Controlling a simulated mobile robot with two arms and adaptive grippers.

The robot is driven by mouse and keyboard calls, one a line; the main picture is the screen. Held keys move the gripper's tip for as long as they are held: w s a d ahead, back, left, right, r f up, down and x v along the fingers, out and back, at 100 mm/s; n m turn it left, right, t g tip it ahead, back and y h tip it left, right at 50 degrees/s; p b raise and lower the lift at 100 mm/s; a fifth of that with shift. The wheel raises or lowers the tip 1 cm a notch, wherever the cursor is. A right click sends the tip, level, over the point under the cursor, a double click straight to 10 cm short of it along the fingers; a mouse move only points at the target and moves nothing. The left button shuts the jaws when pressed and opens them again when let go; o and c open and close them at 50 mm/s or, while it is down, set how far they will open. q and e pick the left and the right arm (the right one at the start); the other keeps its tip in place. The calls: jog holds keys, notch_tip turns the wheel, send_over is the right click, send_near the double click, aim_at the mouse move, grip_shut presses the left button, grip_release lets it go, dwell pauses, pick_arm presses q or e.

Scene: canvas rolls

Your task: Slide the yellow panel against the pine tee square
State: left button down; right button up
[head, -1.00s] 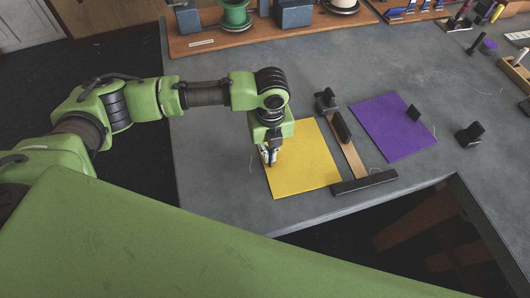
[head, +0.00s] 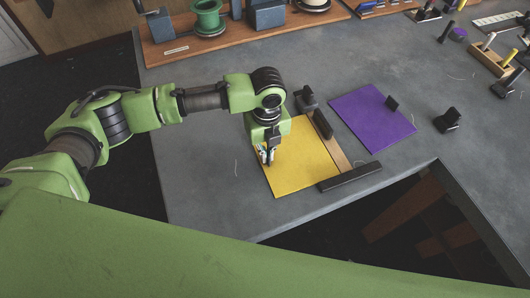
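The yellow panel (head: 303,174) lies flat on the grey table. Its right edge runs along the pine tee square (head: 341,158), with no clear gap visible between them. A dark bar (head: 350,177) crosses the near end of the pine strip. My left gripper (head: 266,157) points down at the panel's left part, its fingertips at or just above the surface. The fingers look close together, but whether they are open or shut is unclear. My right gripper is not in view.
A purple panel (head: 372,117) with a small black block lies to the right of the tee square. Another black block (head: 447,120) stands further right. A wooden rack with a green spool (head: 207,16) is at the back. The table's near edge is close to the panel.

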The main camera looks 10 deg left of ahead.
pick_arm(q)
jog(key=c, duration=2.2)
grip_release()
notch_tip(320, 180, up, 12)
